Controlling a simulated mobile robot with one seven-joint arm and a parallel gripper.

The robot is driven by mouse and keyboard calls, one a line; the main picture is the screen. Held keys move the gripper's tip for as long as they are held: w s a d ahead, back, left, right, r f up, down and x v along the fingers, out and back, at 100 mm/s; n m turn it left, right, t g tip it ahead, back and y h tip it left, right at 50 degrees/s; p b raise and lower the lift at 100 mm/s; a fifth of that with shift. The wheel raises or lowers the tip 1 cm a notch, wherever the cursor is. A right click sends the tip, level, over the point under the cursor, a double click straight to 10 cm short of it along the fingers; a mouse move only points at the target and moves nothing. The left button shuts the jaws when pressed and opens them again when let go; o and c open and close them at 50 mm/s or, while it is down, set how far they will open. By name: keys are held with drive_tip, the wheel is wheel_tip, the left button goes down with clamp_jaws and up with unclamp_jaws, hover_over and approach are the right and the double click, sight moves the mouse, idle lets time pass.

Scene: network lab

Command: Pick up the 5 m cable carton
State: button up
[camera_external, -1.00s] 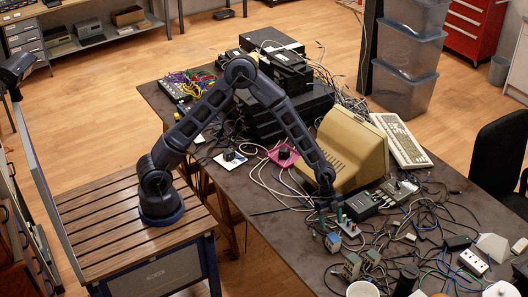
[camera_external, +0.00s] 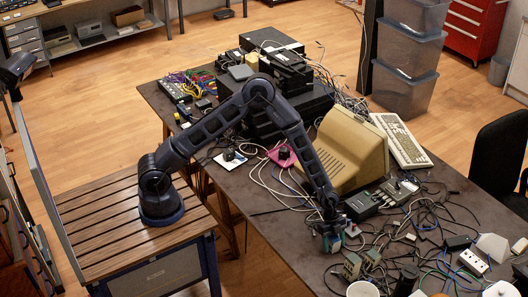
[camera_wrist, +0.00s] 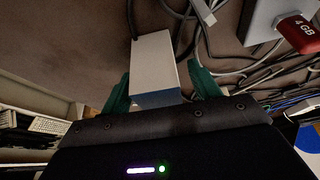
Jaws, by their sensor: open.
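A small white carton with a blue end face (camera_wrist: 155,62) lies on the dark tabletop in the wrist view. I cannot read a label on it, so its 5 m marking does not show. My gripper (camera_wrist: 161,88) is open, with one green finger on each side of the carton's near end. I cannot tell whether either finger touches it. In the external view my gripper (camera_external: 330,234) is low over the table near its front edge, and it hides most of the carton.
Loose cables (camera_external: 430,225) cover the table to the right. A beige monitor (camera_external: 350,150) stands behind. In the wrist view a red 4 GB item (camera_wrist: 298,35) lies upper right. Bare tabletop (camera_external: 265,215) shows to the left.

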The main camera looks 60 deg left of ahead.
drive_tip(key=shift+d+f, duration=0.1)
drive_tip(key=shift+f, duration=0.2)
drive_tip(key=c, duration=1.1)
drive_tip(key=shift+c, duration=0.2)
drive_tip(key=shift+r, duration=0.1)
